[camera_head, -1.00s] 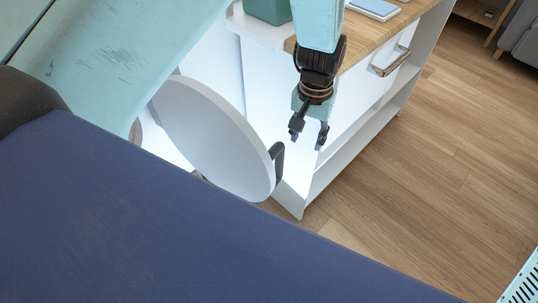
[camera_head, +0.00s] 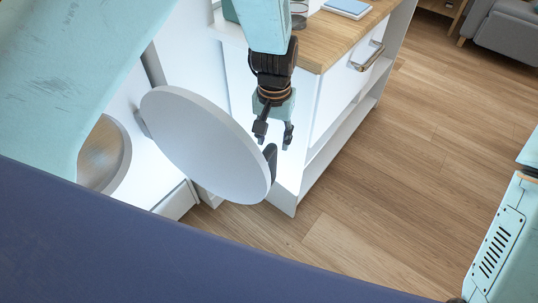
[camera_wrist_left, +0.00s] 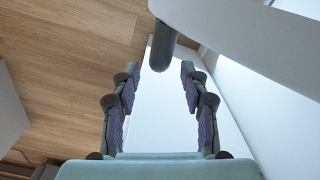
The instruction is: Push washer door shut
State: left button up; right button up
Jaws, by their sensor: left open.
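The round white washer door (camera_head: 205,145) stands swung open in the head view, with a dark handle (camera_head: 270,160) at its right edge. The washer's round opening (camera_head: 102,155) shows to the left, partly hidden by my arm. My left gripper (camera_head: 273,138) is open and empty, pointing down just above and beside the handle. In the left wrist view, the dark handle (camera_wrist_left: 162,48) lies ahead, near the gap between the fingertips (camera_wrist_left: 187,80), and the white door (camera_wrist_left: 250,35) fills the upper right. Whether the fingers touch the handle or door cannot be told. My right gripper is not in view.
A white counter with a wooden top (camera_head: 335,38) stands behind and right of the door, with a metal drawer handle (camera_head: 368,56). A tablet-like item (camera_head: 346,8) lies on top. Open wooden floor (camera_head: 420,170) spreads to the right. A grey sofa (camera_head: 510,35) is far right.

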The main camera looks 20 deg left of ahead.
aim_at(274, 155)
pick_arm(q)
notch_tip(274, 155, down, 7)
jog(key=shift+f+b, duration=0.15)
jog(key=shift+b, duration=1.05)
jog(key=shift+c, duration=0.5)
grip_shut()
